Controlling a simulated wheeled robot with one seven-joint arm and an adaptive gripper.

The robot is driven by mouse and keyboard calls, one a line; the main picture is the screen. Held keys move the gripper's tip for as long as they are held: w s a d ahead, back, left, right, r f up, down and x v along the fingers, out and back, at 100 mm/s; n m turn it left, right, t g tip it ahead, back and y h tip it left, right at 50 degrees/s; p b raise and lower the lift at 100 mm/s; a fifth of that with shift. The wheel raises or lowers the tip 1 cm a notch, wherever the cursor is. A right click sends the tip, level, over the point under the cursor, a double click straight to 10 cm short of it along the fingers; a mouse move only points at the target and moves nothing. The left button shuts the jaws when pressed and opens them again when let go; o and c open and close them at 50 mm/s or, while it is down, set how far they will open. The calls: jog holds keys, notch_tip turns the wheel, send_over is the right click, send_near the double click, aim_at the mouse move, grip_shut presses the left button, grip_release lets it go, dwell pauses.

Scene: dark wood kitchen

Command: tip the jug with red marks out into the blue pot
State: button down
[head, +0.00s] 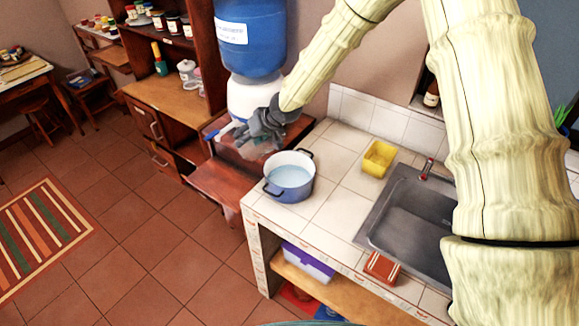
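The blue pot (281,194) stands upright on the left end of the white tiled counter. It has two dark handles and a pale inside, with a light blue surface low in it. My gripper (258,132) is above and to the left of the pot, in front of the water dispenser. A pale, see-through shape (257,151) shows just under the fingers and may be the jug. Its outline is unclear and I make out no red marks. The fingers overlap one another, so their opening is hidden.
A blue and white water dispenser (252,38) stands behind my gripper on a red-brown wooden stand (222,186). A yellow container (378,158) and a metal sink (408,222) lie right of the pot. Bare tiles separate them.

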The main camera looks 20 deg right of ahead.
aim_at(235, 145)
jog(key=shift+w+a+r, duration=0.1)
jog(key=shift+w, duration=0.1)
jog(key=shift+w+a+f+g+h, duration=0.9)
jog(key=shift+w+f+g+h, duration=0.1)
jog(key=shift+w+g, duration=0.2)
jog(key=shift+w+a+f+g+h, duration=0.9)
jog(key=shift+w+f+g, duration=0.1)
jog(key=shift+w+g, duration=0.2)
jog(key=shift+g+h, duration=0.6)
jog(key=shift+g, duration=0.2)
jog(key=shift+w+a+f+b, duration=0.1)
jog(key=shift+w+f+b, duration=0.1)
jog(key=shift+f, duration=0.5)
jog(key=shift+w+a+f+b, duration=0.1)
jog(key=shift+w+f, duration=0.1)
jog(key=shift+f, duration=0.45)
jog(key=shift+w+a+f+b, duration=0.1)
jog(key=shift+w+f+b, duration=0.1)
jog(key=shift+f, duration=0.5)
